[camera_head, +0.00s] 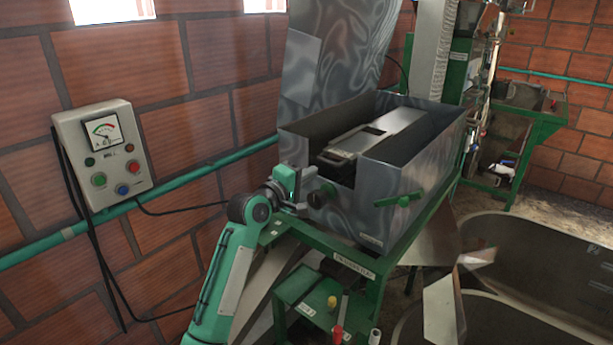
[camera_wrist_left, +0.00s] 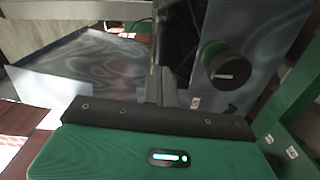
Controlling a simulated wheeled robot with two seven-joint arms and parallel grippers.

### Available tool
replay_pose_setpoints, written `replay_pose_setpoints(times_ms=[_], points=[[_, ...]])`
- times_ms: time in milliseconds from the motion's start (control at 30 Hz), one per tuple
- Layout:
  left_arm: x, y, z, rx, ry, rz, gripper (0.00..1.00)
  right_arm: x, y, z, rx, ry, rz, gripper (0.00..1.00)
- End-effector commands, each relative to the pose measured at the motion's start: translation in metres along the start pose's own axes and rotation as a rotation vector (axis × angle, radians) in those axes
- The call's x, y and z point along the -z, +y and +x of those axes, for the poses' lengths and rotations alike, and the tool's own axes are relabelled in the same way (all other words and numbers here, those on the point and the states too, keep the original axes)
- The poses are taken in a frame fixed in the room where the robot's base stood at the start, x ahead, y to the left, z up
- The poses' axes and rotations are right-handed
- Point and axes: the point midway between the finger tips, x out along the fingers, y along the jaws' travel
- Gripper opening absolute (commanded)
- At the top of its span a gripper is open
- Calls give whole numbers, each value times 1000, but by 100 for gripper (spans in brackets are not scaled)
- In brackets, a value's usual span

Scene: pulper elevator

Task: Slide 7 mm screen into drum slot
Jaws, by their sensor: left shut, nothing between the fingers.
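The grey metal pulper housing (camera_head: 405,205) stands on a green frame, with its top open. A long flat metal piece (camera_head: 395,130) with a dark front end lies inside it; I cannot tell if it is the drum cover or a screen. No separate 7 mm screen can be made out. The knob also shows right of the fingers in the left wrist view (camera_wrist_left: 222,65). Whether the fingers touch the housing is unclear. My right gripper is out of view.
A green lever (camera_head: 398,200) sticks out of the housing's front. A control box (camera_head: 104,155) and a green pipe (camera_head: 190,182) are on the brick wall at left. A lower green shelf (camera_head: 305,290) holds small coloured items. Large tanks (camera_head: 545,240) stand at right.

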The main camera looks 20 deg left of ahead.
Motion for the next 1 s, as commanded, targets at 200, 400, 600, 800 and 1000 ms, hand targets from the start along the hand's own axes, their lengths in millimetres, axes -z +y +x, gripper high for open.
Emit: replay_pose_setpoints(times_ms=[200, 400, 600, 800, 1000], points=[[-1, -1, 27, -2, -1, 2, 0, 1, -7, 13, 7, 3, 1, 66], [-1, 0, 42, 0, -1, 4, 0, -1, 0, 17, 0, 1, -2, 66], [-1, 0, 45, 0, 0, 5, 0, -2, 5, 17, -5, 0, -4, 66], [-1, 1, 45, 0, 0, 5, 0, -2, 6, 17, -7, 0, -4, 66], [-1, 1, 48, 0, 0, 4, 0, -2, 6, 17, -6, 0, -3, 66]])
